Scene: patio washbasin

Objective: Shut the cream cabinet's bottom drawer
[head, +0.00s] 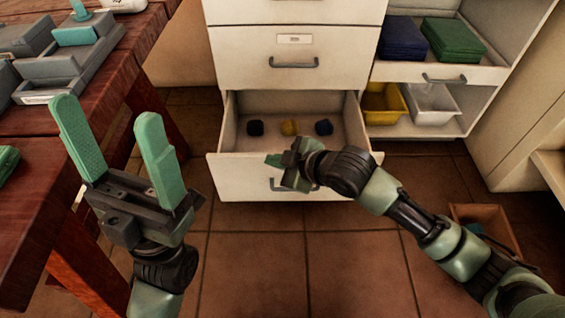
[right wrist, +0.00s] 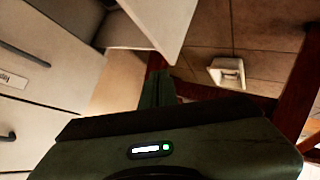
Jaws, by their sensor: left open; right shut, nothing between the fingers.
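The cream cabinet (head: 345,52) stands at the back centre with its bottom drawer (head: 235,178) pulled out. My left gripper (head: 108,130) is open and empty, left of the drawer.
A red-brown wooden table (head: 100,75) with grey trays is on the left, close to my left gripper. Open shelves right of the cabinet hold a yellow bin (head: 384,104) and folded cloths. An orange-brown box (head: 487,222) sits on the tiled floor at right.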

